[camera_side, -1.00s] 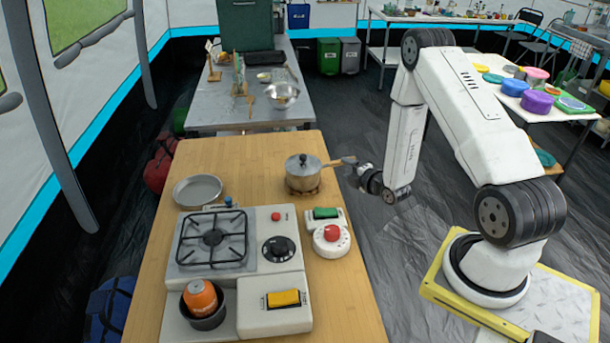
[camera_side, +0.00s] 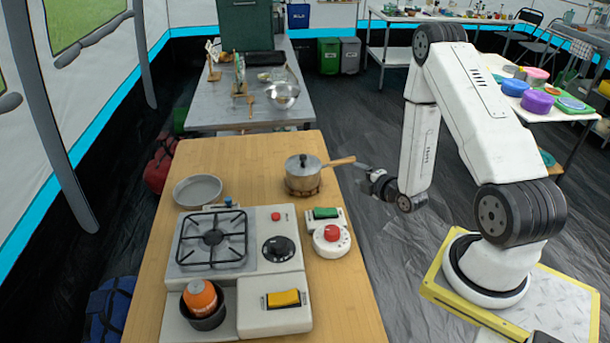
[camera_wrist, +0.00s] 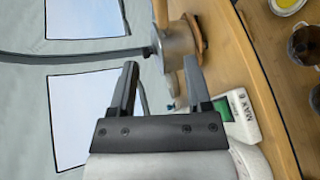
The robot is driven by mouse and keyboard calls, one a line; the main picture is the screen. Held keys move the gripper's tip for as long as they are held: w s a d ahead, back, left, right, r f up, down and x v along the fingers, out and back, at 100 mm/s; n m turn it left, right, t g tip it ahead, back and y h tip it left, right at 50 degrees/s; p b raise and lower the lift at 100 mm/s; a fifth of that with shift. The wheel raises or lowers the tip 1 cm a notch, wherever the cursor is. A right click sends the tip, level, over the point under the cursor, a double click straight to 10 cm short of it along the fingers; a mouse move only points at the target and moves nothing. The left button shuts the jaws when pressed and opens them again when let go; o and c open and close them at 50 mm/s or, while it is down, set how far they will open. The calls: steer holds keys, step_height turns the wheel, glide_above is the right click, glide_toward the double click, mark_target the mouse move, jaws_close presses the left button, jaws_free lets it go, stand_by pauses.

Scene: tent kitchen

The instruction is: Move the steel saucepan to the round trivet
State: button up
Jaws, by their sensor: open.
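The steel saucepan (camera_side: 304,178), lid on, stands upright on the round brown trivet (camera_side: 304,192) near the right edge of the wooden table. Its wooden handle (camera_side: 340,161) points right. The pan hides most of the trivet. My gripper (camera_side: 366,169) is open and empty, just right of the handle's end and apart from it. In the wrist view the saucepan (camera_wrist: 178,45) shows sideways beyond the open fingers (camera_wrist: 161,65), with the trivet (camera_wrist: 201,38) at its base.
The camping stove (camera_side: 212,240) stands in front of the pan, with a grey plate (camera_side: 198,189) at left.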

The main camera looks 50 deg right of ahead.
steer(key=w+a+r+m+g+y, duration=0.3)
steer(key=a+r+m+g, duration=0.35)
steer(key=a, duration=0.45)
steer(key=s+a+r+m+g+y, duration=0.2)
steer(key=s+a+r+m+g, duration=0.3)
steer(key=s+a+m, duration=0.3)
steer(key=s+a, duration=0.1)
steer(key=a, duration=0.2)
steer(key=shift+s+a+r, duration=0.15)
steer(key=shift+s+r, duration=0.2)
steer(key=shift+r, duration=0.05)
stand_by(0.6)
